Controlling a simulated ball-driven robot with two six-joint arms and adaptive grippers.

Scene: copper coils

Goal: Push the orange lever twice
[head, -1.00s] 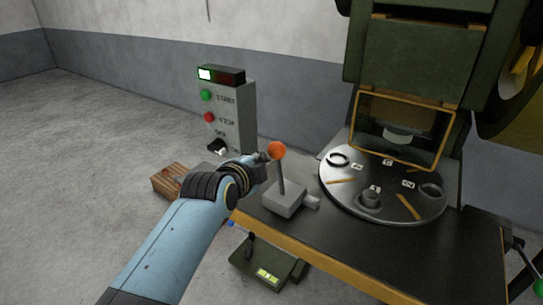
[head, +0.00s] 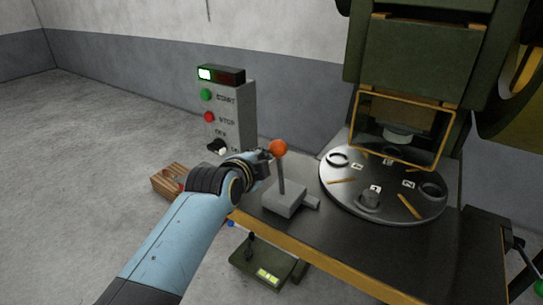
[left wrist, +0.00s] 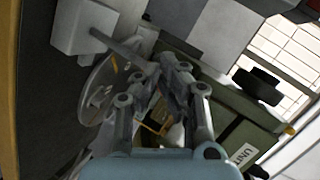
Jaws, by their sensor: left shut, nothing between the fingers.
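The orange lever (head: 278,148) has a round orange knob on a thin grey rod that stands nearly upright from a grey block (head: 285,201) on the dark machine table. My left gripper (head: 267,156) is shut and empty, right beside the knob on its left; I cannot tell whether it touches. In the left wrist view the closed fingers (left wrist: 170,75) reach past the lever's rod (left wrist: 112,44), and the grey block (left wrist: 84,27) shows at upper left. The knob is not clearly visible there. My right gripper is not in view.
A round rotary plate (head: 385,197) with rings and numbered labels lies right of the lever, under a green press (head: 415,50). A control box (head: 230,115) with START and STOP buttons stands behind. A wooden crate (head: 168,180) and a green pedal (head: 262,262) are on the floor.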

